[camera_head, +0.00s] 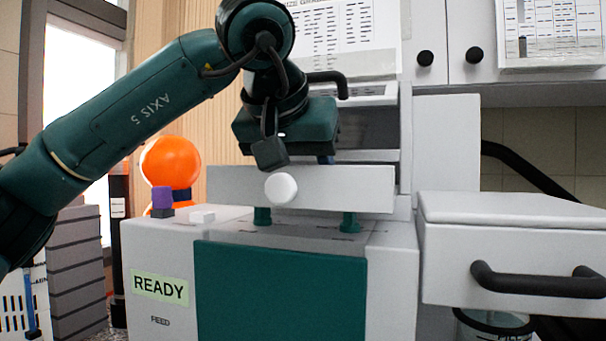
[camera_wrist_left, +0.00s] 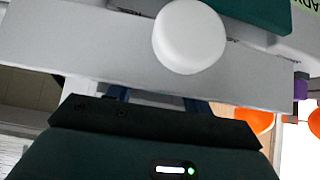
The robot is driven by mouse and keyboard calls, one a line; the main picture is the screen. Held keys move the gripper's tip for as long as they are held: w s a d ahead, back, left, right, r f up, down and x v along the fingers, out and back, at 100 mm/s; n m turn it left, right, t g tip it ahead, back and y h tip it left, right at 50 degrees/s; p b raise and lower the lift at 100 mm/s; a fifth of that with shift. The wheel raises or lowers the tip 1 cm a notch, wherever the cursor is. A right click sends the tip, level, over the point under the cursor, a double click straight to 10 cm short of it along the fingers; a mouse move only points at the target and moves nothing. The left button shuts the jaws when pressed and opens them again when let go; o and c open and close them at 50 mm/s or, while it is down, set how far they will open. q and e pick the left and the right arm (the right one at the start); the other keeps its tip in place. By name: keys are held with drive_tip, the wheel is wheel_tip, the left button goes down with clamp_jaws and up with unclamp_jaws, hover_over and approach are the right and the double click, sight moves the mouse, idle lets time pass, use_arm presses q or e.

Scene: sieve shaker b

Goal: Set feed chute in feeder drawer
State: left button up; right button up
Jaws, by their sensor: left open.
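The feeder drawer (camera_head: 340,188) shows as a grey front with a round white knob (camera_head: 281,189), above the machine's top on green posts. It also fills the upper part of the left wrist view (camera_wrist_left: 90,50), with its knob (camera_wrist_left: 188,36). My left gripper (camera_head: 303,163) is above and just behind this front. In the left wrist view its two blue fingers (camera_wrist_left: 160,98) stand apart, with their tips hidden behind the front. I see nothing between the visible parts of the fingers. I cannot make out the feed chute; the drawer's inside is hidden. My right gripper is not in view.
The grey machine carries a green panel (camera_head: 280,290) and a READY label (camera_head: 160,288). An orange dome (camera_head: 170,162) and a purple block (camera_head: 162,198) are at its left. A grey drawer with a black handle (camera_head: 535,282) juts out at the right. Cabinets hang above.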

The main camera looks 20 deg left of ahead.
use_arm(q)
drive_tip(key=shift+r, duration=0.2)
drive_tip(key=shift+s+r, duration=0.2)
drive_tip(key=v, duration=1.1)
drive_tip(key=shift+s+r, duration=0.15)
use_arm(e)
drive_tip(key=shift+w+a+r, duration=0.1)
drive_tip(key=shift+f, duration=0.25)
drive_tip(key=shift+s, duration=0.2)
